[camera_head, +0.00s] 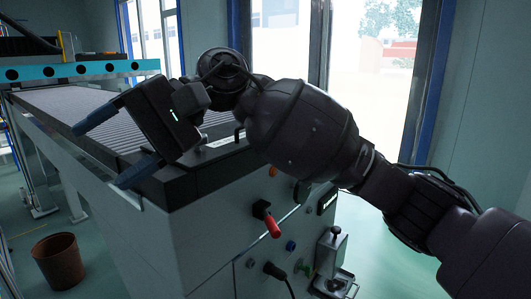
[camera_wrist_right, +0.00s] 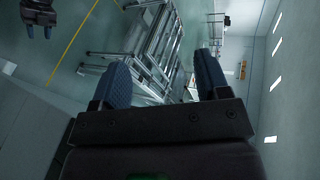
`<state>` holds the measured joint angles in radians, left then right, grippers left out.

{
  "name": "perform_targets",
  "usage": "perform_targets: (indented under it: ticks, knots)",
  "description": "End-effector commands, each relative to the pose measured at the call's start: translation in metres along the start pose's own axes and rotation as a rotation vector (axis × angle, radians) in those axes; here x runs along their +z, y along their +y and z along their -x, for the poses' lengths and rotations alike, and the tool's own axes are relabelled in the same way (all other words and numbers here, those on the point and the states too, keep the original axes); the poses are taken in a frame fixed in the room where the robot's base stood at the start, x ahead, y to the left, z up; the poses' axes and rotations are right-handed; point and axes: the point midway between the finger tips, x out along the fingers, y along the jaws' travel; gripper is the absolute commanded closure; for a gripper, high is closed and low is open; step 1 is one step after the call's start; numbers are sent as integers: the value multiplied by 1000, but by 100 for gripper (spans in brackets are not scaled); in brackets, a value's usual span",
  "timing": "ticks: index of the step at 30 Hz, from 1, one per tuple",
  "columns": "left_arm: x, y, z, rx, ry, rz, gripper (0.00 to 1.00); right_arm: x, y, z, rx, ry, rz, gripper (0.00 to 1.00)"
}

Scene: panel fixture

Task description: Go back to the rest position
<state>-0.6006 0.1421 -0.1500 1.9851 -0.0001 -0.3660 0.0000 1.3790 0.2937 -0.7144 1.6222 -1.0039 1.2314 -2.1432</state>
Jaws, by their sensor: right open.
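My right gripper (camera_head: 106,144) is open and empty in the head view. Its two blue fingers are wide apart and point left, above the near end of the panel fixture (camera_head: 170,222). My right arm reaches in from the right edge, across the front of the fixture. In the right wrist view the open fingers of my right gripper (camera_wrist_right: 162,85) also show, with nothing between them.
The fixture's front has a red-handled switch (camera_head: 267,219), a plugged cable (camera_head: 277,273) and a small metal lever device (camera_head: 331,262). A brown bin (camera_head: 59,262) stands on the floor at left. A metal frame (camera_wrist_right: 158,50) shows in the wrist view. Windows are behind.

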Motion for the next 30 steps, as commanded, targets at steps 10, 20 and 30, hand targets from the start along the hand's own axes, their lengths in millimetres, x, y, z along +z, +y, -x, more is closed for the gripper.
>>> perform_targets:
  ticks: [10,20,30]
  knots:
    - [5,0,3,-2,-10,2,57,-4,12,39,-740,-65,-569,31]
    - [3,0,2,-1,-7,1,57,-13,76,119,-1435,-278,-1118,31]
    - [1,0,1,0,-3,0,57,0,215,188,-2175,-666,-1561,31]
